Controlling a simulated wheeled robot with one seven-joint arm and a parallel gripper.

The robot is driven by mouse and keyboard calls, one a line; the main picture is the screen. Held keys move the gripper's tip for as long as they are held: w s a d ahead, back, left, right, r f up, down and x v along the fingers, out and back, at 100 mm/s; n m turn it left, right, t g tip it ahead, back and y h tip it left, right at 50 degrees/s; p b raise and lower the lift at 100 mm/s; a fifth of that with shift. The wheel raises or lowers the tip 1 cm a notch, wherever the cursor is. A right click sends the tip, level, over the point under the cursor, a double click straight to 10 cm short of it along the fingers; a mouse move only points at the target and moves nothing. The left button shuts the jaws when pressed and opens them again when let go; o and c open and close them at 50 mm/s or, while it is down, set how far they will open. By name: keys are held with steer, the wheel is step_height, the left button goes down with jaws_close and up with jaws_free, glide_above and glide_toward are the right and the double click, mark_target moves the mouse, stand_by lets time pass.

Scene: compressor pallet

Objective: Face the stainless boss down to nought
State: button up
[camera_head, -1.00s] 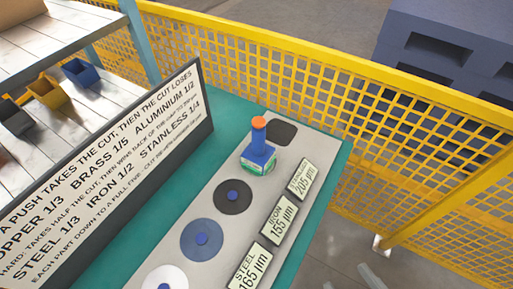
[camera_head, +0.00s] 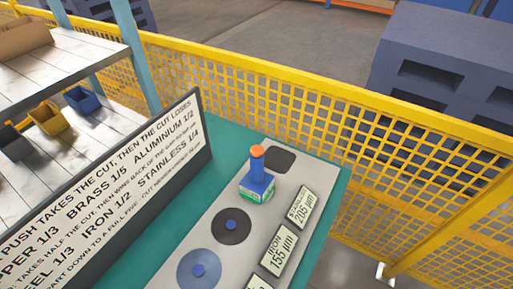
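A blue tool with an orange top and a green-and-white band at its base (camera_head: 258,176) stands upright on the grey panel (camera_head: 212,247), by the dark square pad (camera_head: 279,160) at the panel's far end. The stainless card (camera_head: 302,206) beside it reads 205 µm. The stainless boss itself is not clearly told apart; the tool may cover it. A dark round disc with a blue centre (camera_head: 232,227) and a blue-grey disc (camera_head: 198,270) lie nearer. The iron card (camera_head: 279,249) reads 155 µm. My gripper is not in view.
A sign board (camera_head: 110,190) with cut rules, including stainless 1/4, stands left of the panel on the green bench (camera_head: 322,196). A yellow mesh fence (camera_head: 300,110) runs behind. A shelf with small bins (camera_head: 47,118) is at left, and dark blue pallets (camera_head: 440,60) lie beyond the fence.

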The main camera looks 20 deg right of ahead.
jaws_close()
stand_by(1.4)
